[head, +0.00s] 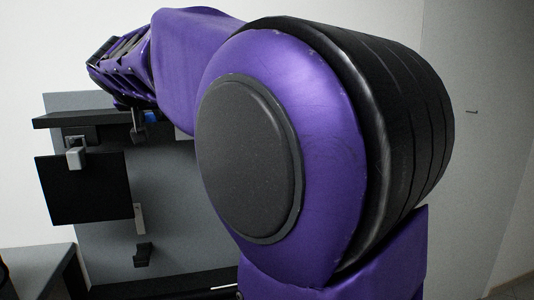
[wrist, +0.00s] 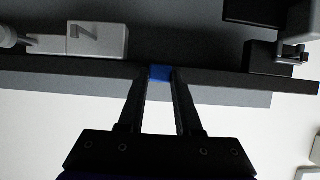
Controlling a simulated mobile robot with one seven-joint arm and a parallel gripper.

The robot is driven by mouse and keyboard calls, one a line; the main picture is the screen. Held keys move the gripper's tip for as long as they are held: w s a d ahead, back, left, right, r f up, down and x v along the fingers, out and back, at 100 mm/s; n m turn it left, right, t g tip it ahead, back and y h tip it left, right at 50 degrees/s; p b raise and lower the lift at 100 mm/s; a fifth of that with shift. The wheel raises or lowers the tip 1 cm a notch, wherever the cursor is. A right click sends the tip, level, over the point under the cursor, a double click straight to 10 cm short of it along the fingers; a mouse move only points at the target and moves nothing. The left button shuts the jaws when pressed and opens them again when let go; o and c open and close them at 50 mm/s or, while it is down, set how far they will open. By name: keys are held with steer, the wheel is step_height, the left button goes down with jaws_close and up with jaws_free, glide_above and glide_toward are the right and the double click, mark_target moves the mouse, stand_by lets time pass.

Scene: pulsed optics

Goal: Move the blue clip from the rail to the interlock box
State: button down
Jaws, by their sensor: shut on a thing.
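The blue clip (wrist: 160,72) sits between the fingertips of my gripper (wrist: 161,76) in the wrist view, at the dark rail (wrist: 225,78). My gripper is shut on it. Whether the clip still touches the rail I cannot tell. In the head view a small patch of blue (head: 152,116) shows beside the rail (head: 85,117), below my purple arm, and the gripper is mostly hidden there. I cannot tell for certain which of the boxes is the interlock box.
A pale box with a dark mark (wrist: 97,40) stands left of the clip in the wrist view, and a black block (wrist: 270,57) stands right. In the head view, a black plate (head: 80,190) and a small dark bracket (head: 142,255) are on the grey panel (head: 175,220).

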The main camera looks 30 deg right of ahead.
steer(key=shift+s+a+f, duration=0.1)
steer(key=shift+f, duration=0.05)
steer(key=shift+s+a+b, duration=0.15)
steer(key=shift+s+b, duration=0.3)
steer(key=shift+s, duration=0.2)
steer(key=shift+s+a+r+b, duration=0.1)
steer(key=shift+s+a+b, duration=0.15)
steer(key=shift+s, duration=0.5)
steer(key=shift+s+a+r+b, duration=0.1)
steer(key=shift+s+a+b, duration=0.2)
steer(key=shift+s, duration=0.45)
steer(key=shift+s+a+b, duration=0.2)
steer(key=shift+s+b, duration=0.05)
steer(key=shift+s, duration=0.5)
steer(key=shift+s+r, duration=0.1)
steer(key=s+a, duration=0.3)
steer(key=s, duration=0.8)
steer(key=shift+s+a, duration=0.15)
steer(key=shift+a, duration=0.2)
